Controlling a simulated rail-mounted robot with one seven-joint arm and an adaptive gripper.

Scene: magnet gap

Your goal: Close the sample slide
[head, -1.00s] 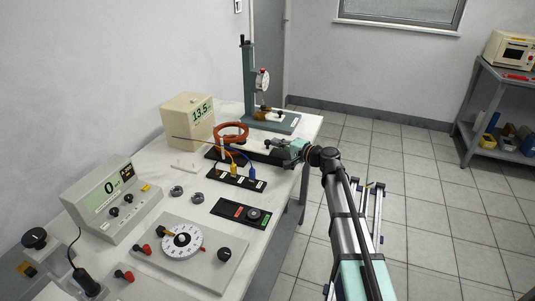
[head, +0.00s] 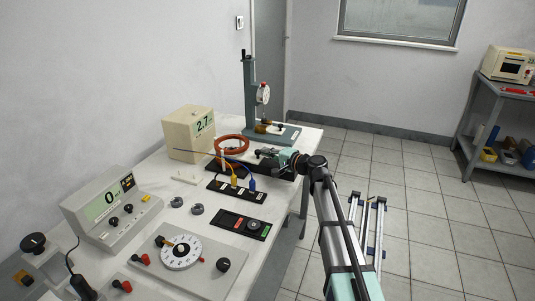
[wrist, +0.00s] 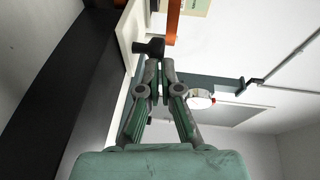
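The sample slide's long black base (head: 286,168) lies across the bench beside the orange-red coil ring (head: 231,144). My gripper (head: 268,154) is low over the base, to the right of the coil. In the wrist view my gripper (wrist: 159,65) has its fingers close together, with nothing clearly held between them. A small black knob (wrist: 150,47) on the slide is just ahead of the fingertips; I cannot tell whether they touch. A pale strip (wrist: 128,38) runs beside the knob, and part of the orange coil (wrist: 172,20) is beyond it.
A cream box (head: 189,133) behind the coil reads about 2.7. A dial-gauge stand (head: 250,95) stands at the back. A black strip with yellow and blue plugs (head: 236,192) and a switch panel (head: 239,224) lie nearer.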

